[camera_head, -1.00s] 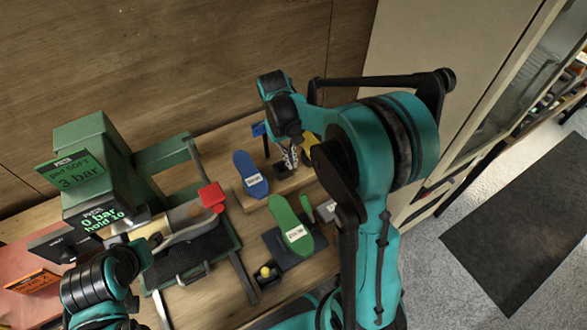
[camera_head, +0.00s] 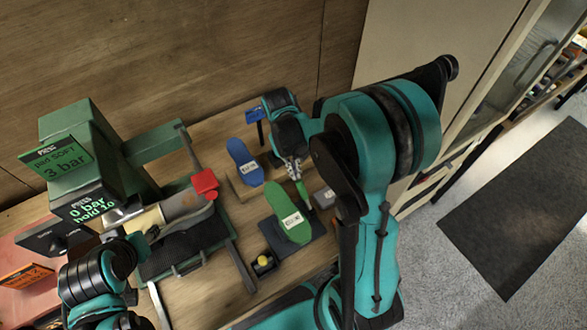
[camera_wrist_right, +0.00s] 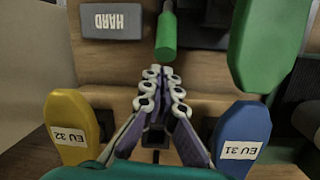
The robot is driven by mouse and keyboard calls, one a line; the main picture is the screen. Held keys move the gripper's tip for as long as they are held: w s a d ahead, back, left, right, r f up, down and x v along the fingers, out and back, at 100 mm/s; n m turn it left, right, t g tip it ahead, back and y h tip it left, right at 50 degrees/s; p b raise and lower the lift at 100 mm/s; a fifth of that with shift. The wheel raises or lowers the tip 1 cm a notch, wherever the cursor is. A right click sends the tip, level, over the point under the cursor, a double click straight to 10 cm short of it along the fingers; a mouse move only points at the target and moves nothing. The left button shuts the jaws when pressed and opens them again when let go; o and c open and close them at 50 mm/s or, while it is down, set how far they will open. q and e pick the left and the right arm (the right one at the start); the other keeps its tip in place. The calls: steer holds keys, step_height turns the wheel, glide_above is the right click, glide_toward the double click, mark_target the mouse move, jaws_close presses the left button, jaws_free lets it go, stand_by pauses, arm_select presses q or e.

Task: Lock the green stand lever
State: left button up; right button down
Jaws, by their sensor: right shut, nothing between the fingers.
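The green lever (camera_head: 302,193) stands beside the green shoe-shaped form (camera_head: 287,212), which carries a white label, on a dark stand (camera_head: 274,238). In the right wrist view the lever (camera_wrist_right: 166,36) is a green cylinder just beyond my fingertips. My right gripper (camera_head: 295,174) is shut and empty, close to the lever's upper end. In the right wrist view its fingers (camera_wrist_right: 161,76) lie together, with a small gap to the lever; contact cannot be made out. My left arm shows at lower left, but its gripper's fingers (camera_head: 150,236) are not clear.
A blue form (camera_head: 244,160) stands behind the green one, labelled EU 31 in the right wrist view. A yellow form (camera_wrist_right: 72,128) is on the other side. A grey HARD block (camera_wrist_right: 112,21) lies near the lever. The green press (camera_head: 90,150) stands at left.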

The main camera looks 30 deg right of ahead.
arm_select(q)
steer(key=shift+r, duration=0.15)
arm_select(e)
steer(key=shift+s+r, duration=0.15)
steer(key=shift+r, duration=0.05)
